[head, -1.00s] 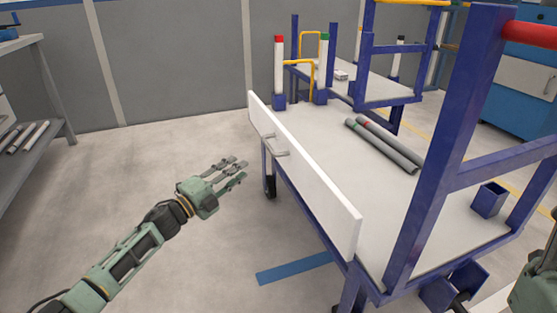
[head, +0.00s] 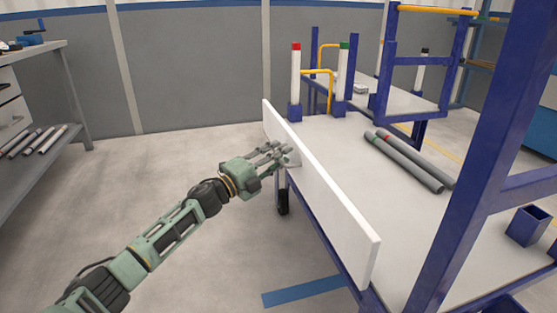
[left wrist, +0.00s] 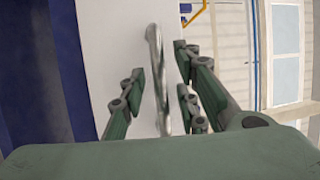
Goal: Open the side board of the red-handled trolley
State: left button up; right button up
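The white side board (head: 335,205) stands upright along the left edge of the near trolley, whose light deck (head: 400,225) has a blue frame. Its red handle is outside the head view now. My left gripper (head: 280,154) is at the outer face of the board and covers most of the board's pull handle there. In the left wrist view the metal pull handle (left wrist: 155,60) runs between the fingers of my open left gripper (left wrist: 160,90). I see gaps on both sides of it. My right gripper is not in view.
A second trolley (head: 415,90) is behind. A shelf bench (head: 40,120) is at left. The floor between is clear.

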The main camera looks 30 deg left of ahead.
pick_arm(q)
grip_shut()
dwell(0.3)
dwell(0.4)
